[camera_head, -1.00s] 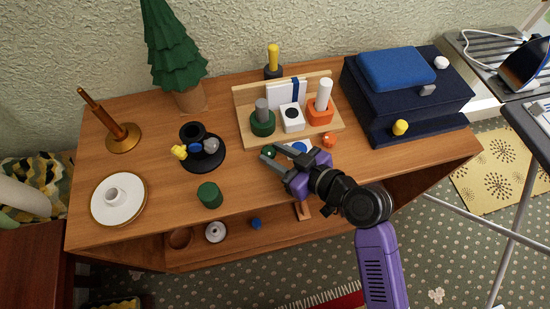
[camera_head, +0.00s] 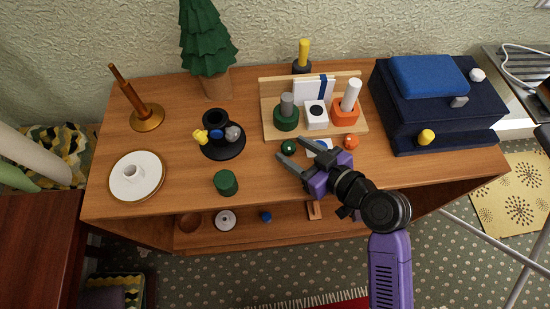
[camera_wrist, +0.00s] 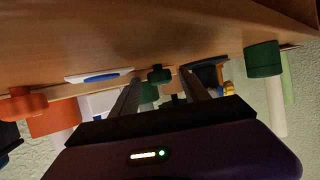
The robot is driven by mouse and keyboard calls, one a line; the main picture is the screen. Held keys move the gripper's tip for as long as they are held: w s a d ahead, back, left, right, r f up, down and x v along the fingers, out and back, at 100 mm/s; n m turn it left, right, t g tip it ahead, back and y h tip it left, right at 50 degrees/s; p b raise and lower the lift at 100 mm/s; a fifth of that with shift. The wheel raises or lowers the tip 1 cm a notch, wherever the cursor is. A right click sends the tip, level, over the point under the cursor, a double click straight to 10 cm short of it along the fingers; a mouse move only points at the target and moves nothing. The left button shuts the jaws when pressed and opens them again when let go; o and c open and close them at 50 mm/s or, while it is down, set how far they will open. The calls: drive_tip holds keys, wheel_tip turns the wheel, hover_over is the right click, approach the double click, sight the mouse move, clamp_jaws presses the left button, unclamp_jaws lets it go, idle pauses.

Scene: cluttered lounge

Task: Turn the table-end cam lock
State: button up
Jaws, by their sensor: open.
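No part is clearly marked as the table-end cam lock, and I cannot tell which it is. A small dark green knob (camera_head: 289,147) stands on the wooden table in front of the rack. An orange lobed knob (camera_head: 351,142) is to its right, with a white and blue plate (camera_head: 320,147) between them. My gripper (camera_head: 291,151) is open and empty, its fingertips close around or above the green knob; contact is unclear. In the wrist view, the table is at the top; the green knob (camera_wrist: 158,74) shows between the fingers and the orange knob (camera_wrist: 20,104) at left.
The wooden rack (camera_head: 268,118) holds green, white and orange holders behind the knobs. A green cylinder (camera_head: 226,183) and a black round stand (camera_head: 222,148) are to the left. A dark blue box (camera_head: 385,90) stands right. The table front between cylinder and gripper is clear.

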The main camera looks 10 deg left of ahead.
drive_tip(key=shift+r+t+p, duration=0.25)
drive_tip(key=shift+t+p, duration=0.05)
drive_tip(key=shift+p, duration=0.1)
drive_tip(key=shift+s+a+r+m+h+p, duration=0.15)
drive_tip(key=shift+m+h+p, duration=0.3)
drive_tip(key=shift+p, duration=0.55)
drive_tip(key=m+t+h+p, duration=0.2)
drive_tip(key=m+p, duration=0.1)
drive_tip(key=p, duration=0.3)
drive_tip(key=shift+a, duration=0.1)
drive_tip(key=shift+s+a+f+m+t+h+p, duration=0.1)
drive_tip(key=shift+f+m+t+h+p, duration=0.3)
drive_tip(key=shift+m+t+h, duration=0.5)
drive_tip(key=shift+a+m+h+b, duration=0.15)
drive_tip(key=shift+m+h+b, duration=0.3)
drive_tip(key=shift+h+b, duration=0.25)
drive_tip(key=shift+s+a+f+m+h+b, duration=0.15)
drive_tip(key=shift+m+h+b, duration=0.45)
drive_tip(key=shift+b, duration=0.4)
